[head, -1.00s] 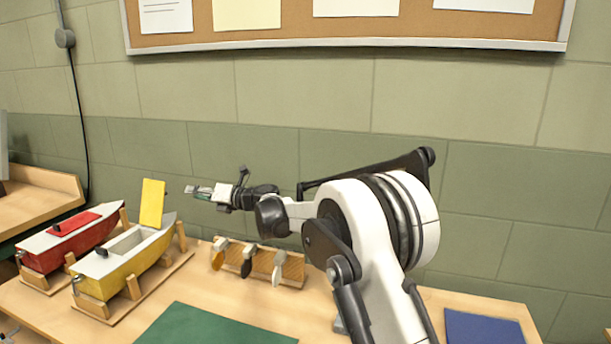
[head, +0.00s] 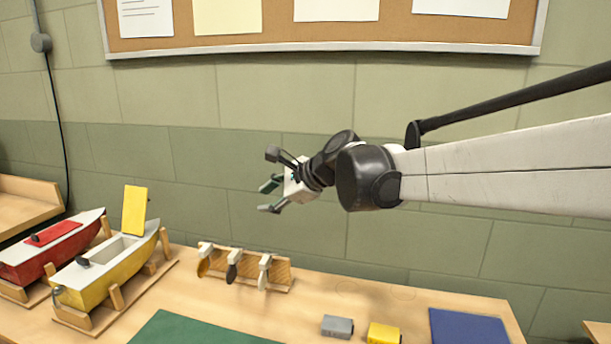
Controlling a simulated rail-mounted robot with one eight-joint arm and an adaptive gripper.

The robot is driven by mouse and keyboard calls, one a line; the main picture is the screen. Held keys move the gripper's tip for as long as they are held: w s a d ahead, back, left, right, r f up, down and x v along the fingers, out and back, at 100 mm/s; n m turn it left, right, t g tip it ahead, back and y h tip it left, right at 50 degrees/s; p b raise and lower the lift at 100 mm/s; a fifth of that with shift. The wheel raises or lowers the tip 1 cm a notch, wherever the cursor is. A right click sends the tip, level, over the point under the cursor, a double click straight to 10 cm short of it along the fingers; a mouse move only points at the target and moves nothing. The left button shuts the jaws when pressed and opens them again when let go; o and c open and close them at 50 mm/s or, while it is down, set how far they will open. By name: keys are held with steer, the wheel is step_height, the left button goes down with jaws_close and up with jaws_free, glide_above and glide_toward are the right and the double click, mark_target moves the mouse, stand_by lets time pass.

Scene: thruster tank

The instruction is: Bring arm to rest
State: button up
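My gripper (head: 270,197) is in the head view, raised above the back part of the workbench, in front of the green wall. Its fingers point left and stand apart, with nothing seen between them. My arm reaches in from the right edge of the picture. The gripper touches none of the things on the bench.
A yellow boat (head: 95,278) with its yellow hatch raised and a red boat (head: 30,255) stand on cradles at left. A wooden rack (head: 280,272) holds propellers. A grey block (head: 338,327), a yellow block (head: 384,333), a green mat (head: 195,330) and a blue mat (head: 468,328) lie in front.

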steer(key=s+d+f+n+h, duration=0.3)
steer(key=s+d+f+n, duration=0.1)
steer(key=s+d, duration=0.5)
steer(key=s+d+f+n+h, duration=0.3)
steer(key=s+d+n, duration=0.3)
steer(key=s+d, duration=0.4)
steer(key=s+d+f+n+h, duration=0.3)
steer(key=s+d+f+n, duration=0.1)
steer(key=s+d, duration=0.5)
steer(key=shift+s+d+f+n+t, duration=0.3)
steer(key=shift+s+f+n, duration=0.1)
steer(key=shift+s+f, duration=0.65)
